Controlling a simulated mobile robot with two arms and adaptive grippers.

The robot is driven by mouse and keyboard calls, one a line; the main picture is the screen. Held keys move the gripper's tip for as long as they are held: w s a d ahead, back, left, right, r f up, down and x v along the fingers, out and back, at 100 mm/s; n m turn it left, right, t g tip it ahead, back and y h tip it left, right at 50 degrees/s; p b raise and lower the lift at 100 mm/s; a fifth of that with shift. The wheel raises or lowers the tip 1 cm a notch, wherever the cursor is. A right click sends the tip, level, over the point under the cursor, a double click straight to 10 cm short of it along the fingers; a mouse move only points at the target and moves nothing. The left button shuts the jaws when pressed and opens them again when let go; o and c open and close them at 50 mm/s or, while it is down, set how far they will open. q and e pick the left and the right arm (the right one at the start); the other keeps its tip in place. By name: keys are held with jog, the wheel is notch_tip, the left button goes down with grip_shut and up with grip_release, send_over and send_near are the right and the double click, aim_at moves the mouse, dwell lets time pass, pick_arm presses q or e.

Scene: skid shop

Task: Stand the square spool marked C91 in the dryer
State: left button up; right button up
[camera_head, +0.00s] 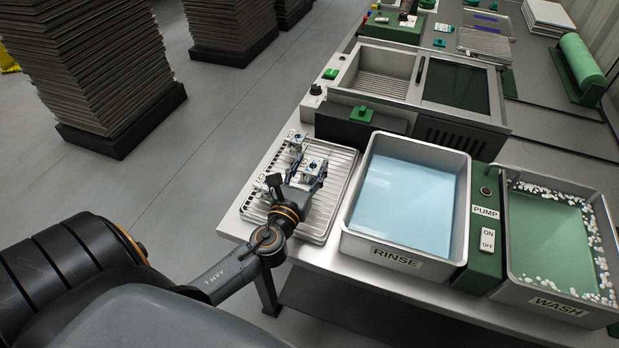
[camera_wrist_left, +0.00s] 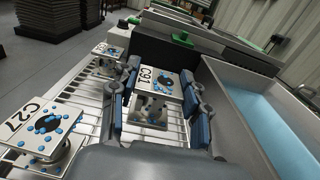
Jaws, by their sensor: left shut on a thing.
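My left gripper (camera_head: 308,176) is shut on a square white spool (camera_head: 312,164) at the wire drain rack (camera_head: 345,168). In the left wrist view the held spool (camera_wrist_left: 153,82) sits between the blue finger pads, its top label reading C91 or C31; the middle digit is unclear. Blue drops lie on it. I cannot tell whether it still touches the rack. The dryer seems to be the grey unit behind, with an open ribbed bay (camera_head: 385,72) and a dark window panel (camera_head: 455,86) to its right. My right gripper is not in view.
A spool marked C27 (camera_wrist_left: 42,125) and another wet spool (camera_wrist_left: 105,51) stand on the rack left of the held one. The blue rinse tub (camera_head: 405,195) is right of the rack. A dark box with a green knob (camera_head: 361,114) lies between rack and dryer.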

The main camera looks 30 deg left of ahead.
aim_at(307, 179)
pick_arm(q)
jog(key=f, duration=0.1)
jog(key=f+b, duration=0.1)
jog(key=f, duration=0.1)
jog(key=shift+w+a+f, duration=0.1)
jog(key=shift+w+f, duration=0.1)
jog(key=shift+f, duration=0.1)
jog(key=shift+r, duration=0.1)
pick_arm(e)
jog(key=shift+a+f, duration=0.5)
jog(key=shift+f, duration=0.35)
pick_arm(q)
jog(key=shift+b, duration=0.3)
jog(key=o, duration=1.3)
jog(key=shift+f, duration=0.2)
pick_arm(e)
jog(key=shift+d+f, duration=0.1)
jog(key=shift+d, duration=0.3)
pick_arm(q)
jog(key=shift+r, duration=0.2)
